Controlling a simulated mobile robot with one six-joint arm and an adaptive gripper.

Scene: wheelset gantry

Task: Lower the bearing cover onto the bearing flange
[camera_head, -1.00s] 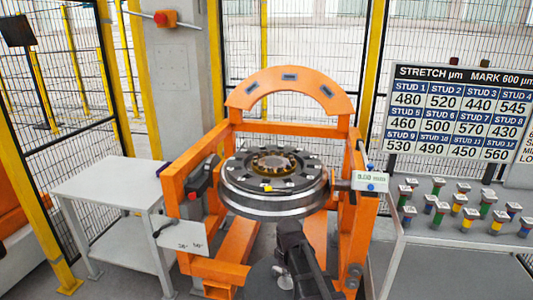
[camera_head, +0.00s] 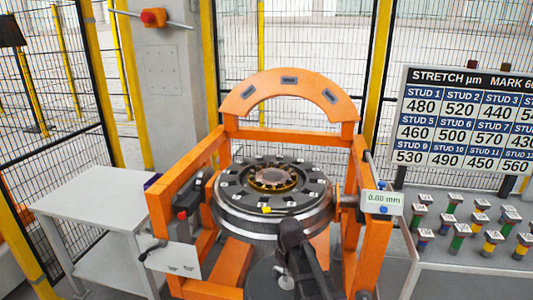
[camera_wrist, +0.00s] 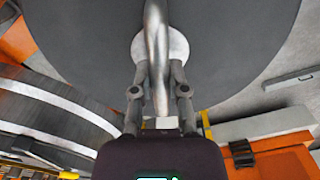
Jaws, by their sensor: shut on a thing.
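The bearing cover (camera_wrist: 235,60) is a large plain grey disc filling the top of the wrist view. My gripper (camera_wrist: 160,72) is shut on its curved metal handle (camera_wrist: 155,25), which rises from a pale round boss. In the head view, the dark end of my arm (camera_head: 292,238) is in front of the wheelset, and the cover is mostly hidden or hard to make out there. The bearing flange (camera_head: 272,179), a dark slotted ring around a brass-coloured centre, lies face up on the wheelset (camera_head: 240,218). The cover is apart from it, on the near side.
An orange gantry frame (camera_head: 160,215) with an arch (camera_head: 288,82) surrounds the wheelset. A gauge reading 0.00 mm (camera_head: 383,198) is at its right. A white table (camera_head: 90,200) stands left. A bench (camera_head: 470,273) with several coloured studs stands right, below the stretch board (camera_head: 465,118).

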